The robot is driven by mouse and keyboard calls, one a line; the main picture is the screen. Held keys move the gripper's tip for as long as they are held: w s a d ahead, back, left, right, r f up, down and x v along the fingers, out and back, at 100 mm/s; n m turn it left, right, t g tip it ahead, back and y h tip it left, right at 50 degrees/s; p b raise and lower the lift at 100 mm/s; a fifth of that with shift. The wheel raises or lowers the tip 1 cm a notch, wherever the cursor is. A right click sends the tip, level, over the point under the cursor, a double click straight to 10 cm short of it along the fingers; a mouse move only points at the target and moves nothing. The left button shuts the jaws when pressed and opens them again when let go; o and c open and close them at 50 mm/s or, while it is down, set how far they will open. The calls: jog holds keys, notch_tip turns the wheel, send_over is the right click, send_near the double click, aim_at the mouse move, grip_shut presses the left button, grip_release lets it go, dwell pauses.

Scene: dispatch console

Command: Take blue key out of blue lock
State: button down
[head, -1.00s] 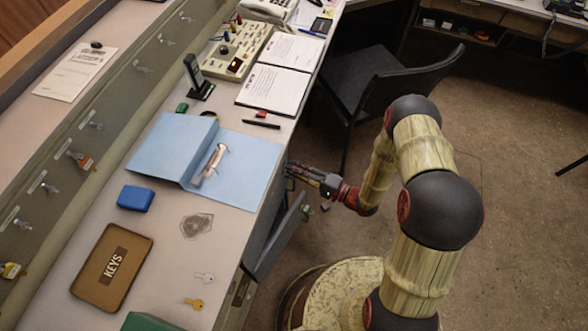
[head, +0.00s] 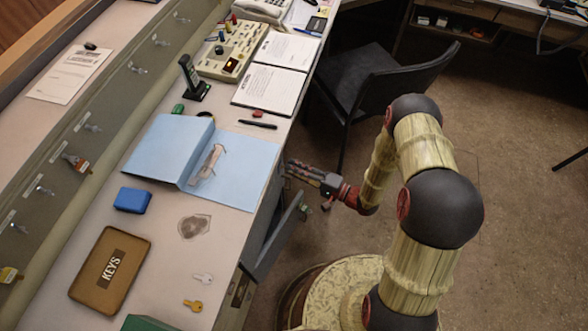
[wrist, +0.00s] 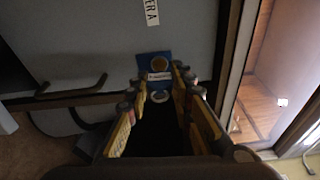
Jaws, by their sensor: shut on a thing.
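My gripper (head: 292,168) is at the front of the desk, by its side panel, in the head view. In the wrist view its fingers (wrist: 158,85) are closed in on a small pale ring-shaped piece (wrist: 160,96), which looks like the bow of the key. Just beyond the fingertips is a blue plate (wrist: 146,66) with a round brass-coloured lock face (wrist: 158,63) on a grey panel. The key's shaft is hidden, so I cannot tell how deep it sits in the lock. The lock is not visible in the head view.
An opened grey panel (head: 272,240) sticks out below the gripper. A dark handle (wrist: 70,88) is left of the lock. On the desk are a blue folder (head: 240,180), a brown KEYS tray (head: 85,290), a silver key (head: 203,278) and a yellow key (head: 193,305). A black chair (head: 375,85) stands behind.

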jog(key=shift+v, duration=1.05)
dwell(0.9)
jog(key=shift+s+d, duration=0.25)
jog(key=shift+d, duration=0.7)
jog(key=shift+s+d, duration=0.3)
jog(key=shift+d, duration=0.65)
jog(key=shift+s+d, duration=0.25)
jog(key=shift+d, duration=0.7)
